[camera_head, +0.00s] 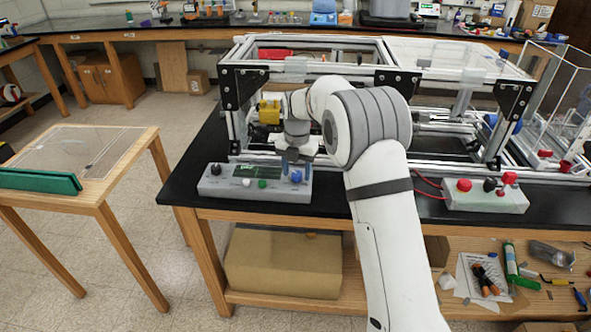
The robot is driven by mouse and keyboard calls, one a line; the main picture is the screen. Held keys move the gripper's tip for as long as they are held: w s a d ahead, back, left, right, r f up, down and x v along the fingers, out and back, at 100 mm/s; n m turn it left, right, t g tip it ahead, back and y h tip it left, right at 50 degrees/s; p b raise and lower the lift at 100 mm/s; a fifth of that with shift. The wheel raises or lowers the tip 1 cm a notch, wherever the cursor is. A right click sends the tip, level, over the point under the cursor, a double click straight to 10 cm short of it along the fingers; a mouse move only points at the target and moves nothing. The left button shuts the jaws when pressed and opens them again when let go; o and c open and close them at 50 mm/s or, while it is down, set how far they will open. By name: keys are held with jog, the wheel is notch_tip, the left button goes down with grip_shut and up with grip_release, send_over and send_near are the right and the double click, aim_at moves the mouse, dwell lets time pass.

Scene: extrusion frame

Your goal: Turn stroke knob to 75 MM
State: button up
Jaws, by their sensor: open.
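A grey control box (222,184) stands at the front edge of the black bench. Its face has a dark display (258,172), a white button (246,183), a green button (262,184) and a blue knob (297,177) at the right end. The labels are too small to read, so I cannot tell which control is the stroke knob or its setting. My gripper (290,165) points down over the box's right end, close to the blue knob. It is open, and I cannot tell whether its fingers touch the knob.
An aluminium extrusion frame (310,69) stands behind the box, with a yellow part (269,111) inside. A second control box (484,199) with red and black knobs sits to the right of my arm. A wooden side table (85,150) stands left, across a floor gap.

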aim_at(297, 173)
notch_tip(297, 173, up, 7)
jog(key=shift+r+b, duration=0.2)
jog(key=shift+b, duration=0.15)
jog(key=shift+r, duration=0.2)
jog(key=shift+r, duration=0.1)
jog(key=s+d+r+m+t, duration=0.1)
jog(key=s+d+r+m, duration=0.3)
jog(key=s+d+m, duration=0.3)
jog(key=s+d+r+m, duration=0.4)
jog(key=s+d+m, duration=0.1)
jog(key=s+m, duration=0.3)
jog(key=s+d+f+m+t, duration=0.1)
jog(key=s+d+f+m, duration=0.1)
jog(key=s+m, duration=0.6)
jog(key=s+d+f+m+t, duration=0.1)
jog(key=s+d+f+m, duration=0.2)
jog(key=s+m, duration=0.6)
jog(key=s+d, duration=0.2)
jog(key=s, duration=0.2)
jog(key=shift+s+d+m, duration=0.2)
jog(key=shift+m, duration=0.1)
